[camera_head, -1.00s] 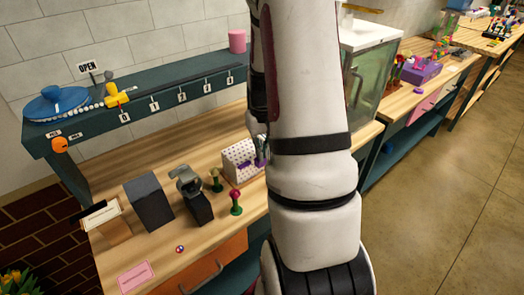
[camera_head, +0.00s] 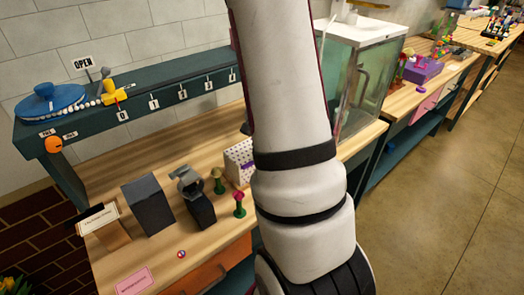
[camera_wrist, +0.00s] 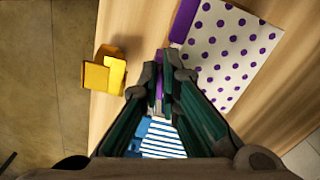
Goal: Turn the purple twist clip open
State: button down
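The purple twist clip (camera_wrist: 159,84) shows as a narrow purple strip between my fingertips in the wrist view. My gripper (camera_wrist: 161,82) has its fingers drawn close together and appears shut on this strip. The clip's turn angle cannot be made out. A white box or wrap with purple dots (camera_wrist: 232,45) lies just right of the fingertips, with a purple piece (camera_wrist: 185,20) along its left edge. In the head view the dotted wrap (camera_head: 238,158) is partly behind my arm, which hides my gripper and the clip.
A yellow block (camera_wrist: 104,72) sits left of the fingertips, and a blue striped thing (camera_wrist: 162,138) shows below between the fingers. In the head view a dark box (camera_head: 148,203), a black device (camera_head: 197,200) and a red flower (camera_head: 239,203) stand left of my arm. A glass tank (camera_head: 362,80) stands right.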

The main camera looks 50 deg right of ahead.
jog(key=shift+w+m, duration=0.2)
jog(key=shift+m, duration=1.4)
jog(key=c, duration=1.8)
grip_release()
notch_tip(320, 180, up, 12)
